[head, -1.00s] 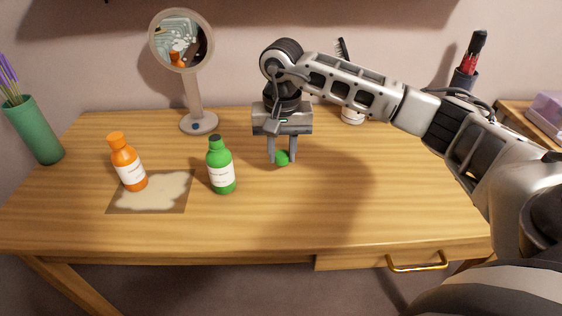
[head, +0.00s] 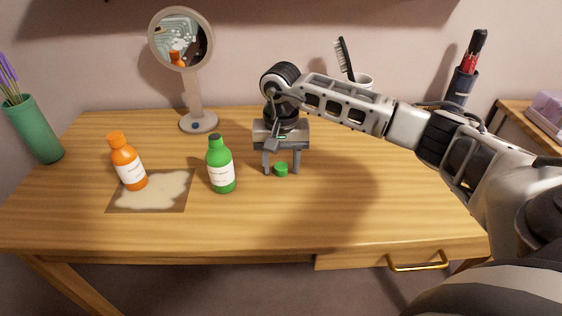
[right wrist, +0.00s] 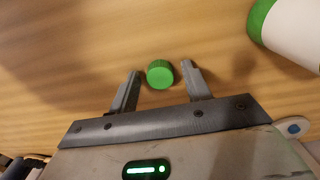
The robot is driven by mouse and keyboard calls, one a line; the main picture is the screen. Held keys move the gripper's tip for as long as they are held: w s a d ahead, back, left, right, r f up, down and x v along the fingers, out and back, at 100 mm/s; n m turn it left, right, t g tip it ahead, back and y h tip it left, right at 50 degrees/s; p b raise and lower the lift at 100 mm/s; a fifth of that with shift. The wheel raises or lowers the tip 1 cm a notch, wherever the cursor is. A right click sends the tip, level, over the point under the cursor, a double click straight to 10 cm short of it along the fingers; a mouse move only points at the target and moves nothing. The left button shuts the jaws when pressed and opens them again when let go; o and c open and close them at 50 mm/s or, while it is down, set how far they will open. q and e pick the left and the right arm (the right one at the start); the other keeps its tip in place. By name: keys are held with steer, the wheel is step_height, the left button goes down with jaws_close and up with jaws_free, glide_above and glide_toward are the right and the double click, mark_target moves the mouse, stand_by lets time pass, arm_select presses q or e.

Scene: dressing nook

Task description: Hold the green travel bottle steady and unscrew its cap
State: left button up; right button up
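The green travel bottle (head: 221,170) with a white label stands upright on the desk, left of my right gripper, with nothing gripping it. Part of it also shows at the top right of the right wrist view (right wrist: 289,32). The small round green cap (head: 281,170) is separate from the bottle. It sits on the desk, between the fingers of my right gripper (head: 281,173). In the right wrist view the cap (right wrist: 160,75) has gaps to both spread fingers, so the gripper is open. My left gripper is not in view.
An orange bottle (head: 127,166) stands on a patterned mat (head: 177,203) at the left. A round mirror (head: 197,122) stands behind. A green vase (head: 35,130) is at the far left. A cup with a brush (head: 363,80) is behind my right arm. The front right desktop is clear.

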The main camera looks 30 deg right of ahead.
mark_target(281, 166)
steer(key=shift+r, duration=0.2)
step_height(281, 166, up, 12)
steer(key=shift+p, duration=0.3)
